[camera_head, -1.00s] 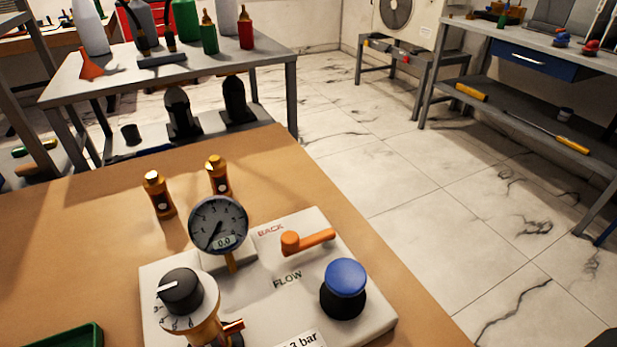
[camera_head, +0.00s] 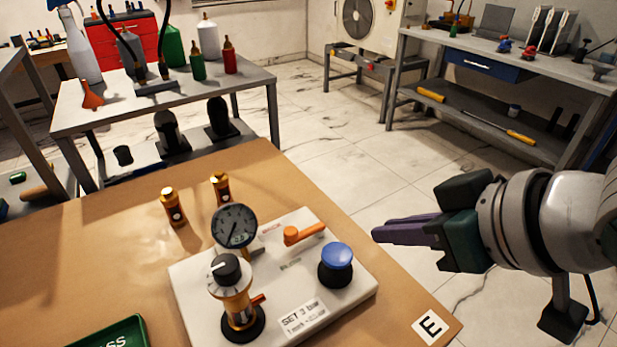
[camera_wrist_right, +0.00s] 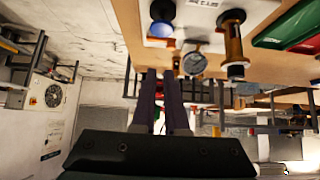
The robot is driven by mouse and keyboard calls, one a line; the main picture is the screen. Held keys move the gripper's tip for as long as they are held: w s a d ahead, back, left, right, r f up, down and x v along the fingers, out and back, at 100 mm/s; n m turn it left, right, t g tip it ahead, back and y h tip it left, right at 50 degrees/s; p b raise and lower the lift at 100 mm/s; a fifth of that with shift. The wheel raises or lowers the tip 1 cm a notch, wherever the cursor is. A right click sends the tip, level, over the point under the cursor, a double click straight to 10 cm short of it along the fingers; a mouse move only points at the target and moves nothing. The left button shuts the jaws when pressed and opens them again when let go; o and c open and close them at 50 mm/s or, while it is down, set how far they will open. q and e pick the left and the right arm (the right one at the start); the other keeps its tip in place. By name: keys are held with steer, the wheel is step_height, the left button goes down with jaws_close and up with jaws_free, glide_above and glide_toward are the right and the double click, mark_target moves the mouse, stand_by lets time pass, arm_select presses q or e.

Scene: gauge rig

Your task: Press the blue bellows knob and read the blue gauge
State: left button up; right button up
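The blue-topped bellows knob (camera_head: 337,257) with its black body stands upright at the right of a white panel (camera_head: 345,297). The round gauge (camera_head: 235,225) has a grey-blue face; its needle points down-left and its small display is too blurred to read. My right gripper (camera_head: 376,233) is to the right of the knob, apart from it and empty. Its dark purple fingers lie close together. The right wrist view shows the fingers (camera_wrist_right: 159,72), with the knob (camera_wrist_right: 160,29) and gauge (camera_wrist_right: 195,62) beyond. My left gripper is out of view.
The panel also carries an orange lever (camera_head: 304,234), a black-topped dial (camera_head: 230,275) on a brass body and a "SET 3 bar" label (camera_head: 303,318). Two brass fittings (camera_head: 173,207) stand behind. A green tray (camera_head: 112,338) is at front left. An "E" marker (camera_head: 430,326) lies front right.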

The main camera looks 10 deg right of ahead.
jaws_close()
steer(key=shift+w, duration=0.15)
steer(key=b, duration=0.4)
glide_above(334, 249)
steer(key=s+d, duration=0.1)
steer(key=s, duration=0.2)
steer(key=f, duration=0.7)
steer(key=shift+w+f, duration=0.25)
steer(key=shift+f, duration=0.15)
step_height(334, 249, down, 2)
steer(key=shift+s+f, duration=0.15)
steer(key=shift+f, duration=0.5)
